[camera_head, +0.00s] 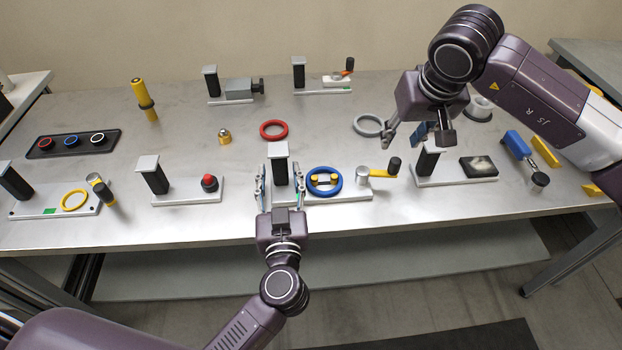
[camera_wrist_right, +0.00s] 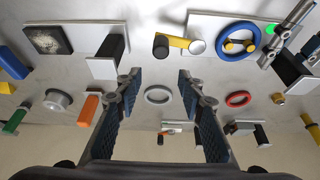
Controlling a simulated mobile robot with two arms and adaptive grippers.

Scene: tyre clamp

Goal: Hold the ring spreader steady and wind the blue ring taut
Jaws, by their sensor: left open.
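The blue ring (camera_head: 311,187) lies around two yellow pegs (camera_head: 323,179) on the ring spreader's white base (camera_head: 340,194). A yellow crank (camera_head: 378,173) with a black knob stands at the base's right end. The spreader's upright black post (camera_head: 281,173) with a grey top is at its left end. My left gripper (camera_head: 280,178) is open, with one finger on each side of the post; contact is unclear. My right gripper (camera_head: 418,141) is open and empty, above the table to the crank's upper right. The right wrist view shows the blue ring (camera_wrist_right: 220,42) and crank (camera_wrist_right: 178,42).
Right of the spreader stands a fixture with a post and dark block (camera_head: 478,167). A red ring (camera_head: 273,130) and a grey ring (camera_head: 369,126) lie behind it. A red-button fixture (camera_head: 209,183) is to the left.

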